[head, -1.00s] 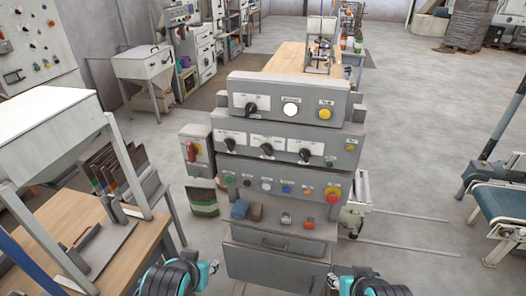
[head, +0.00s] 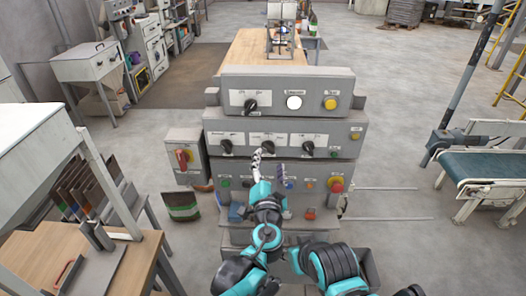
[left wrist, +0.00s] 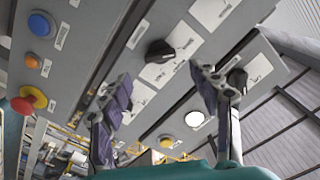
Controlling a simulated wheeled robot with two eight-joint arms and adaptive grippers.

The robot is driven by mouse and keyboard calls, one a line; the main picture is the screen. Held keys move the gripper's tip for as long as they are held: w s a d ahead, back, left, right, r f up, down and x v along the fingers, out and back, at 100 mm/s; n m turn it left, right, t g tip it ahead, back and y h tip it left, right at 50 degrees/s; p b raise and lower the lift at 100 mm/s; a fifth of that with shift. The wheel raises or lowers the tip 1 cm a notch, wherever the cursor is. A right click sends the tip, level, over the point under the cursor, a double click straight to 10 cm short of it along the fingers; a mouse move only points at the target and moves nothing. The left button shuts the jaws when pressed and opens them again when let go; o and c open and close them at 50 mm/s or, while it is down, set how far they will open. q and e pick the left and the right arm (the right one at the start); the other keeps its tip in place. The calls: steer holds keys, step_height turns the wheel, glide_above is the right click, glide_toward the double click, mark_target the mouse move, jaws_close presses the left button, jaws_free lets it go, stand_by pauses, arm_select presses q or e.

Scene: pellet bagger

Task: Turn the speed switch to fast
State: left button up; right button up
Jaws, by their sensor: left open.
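The grey control panel (head: 240,172) stands in front of me in stepped tiers. Its middle tier has a left black knob (head: 226,146), a middle one (head: 268,147) and a right one (head: 308,148). The top tier has another black knob (head: 250,105). Labels are too small to read, so I cannot tell which is the speed switch or its setting. My left gripper (head: 264,166) is open and empty at the panel, just below the middle knob. In the left wrist view, a black knob (left wrist: 160,52) shows beyond the gap between the fingers (left wrist: 160,90), apart from them. My right gripper is out of view.
A red mushroom button (head: 337,185) and several small buttons sit on the lower tier near my left gripper. A white lamp (head: 294,103) and yellow button (head: 330,104) are on the top tier. A wooden bench (head: 80,262) is at left, a conveyor (head: 490,165) at right.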

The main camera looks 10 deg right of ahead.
mark_target(269, 149)
arm_select(q)
steer(key=b+x, duration=0.1)
steer(key=x, duration=0.5)
steer(key=shift+a+f, duration=0.1)
steer(key=shift+a, duration=0.05)
steer(key=c, duration=1.2)
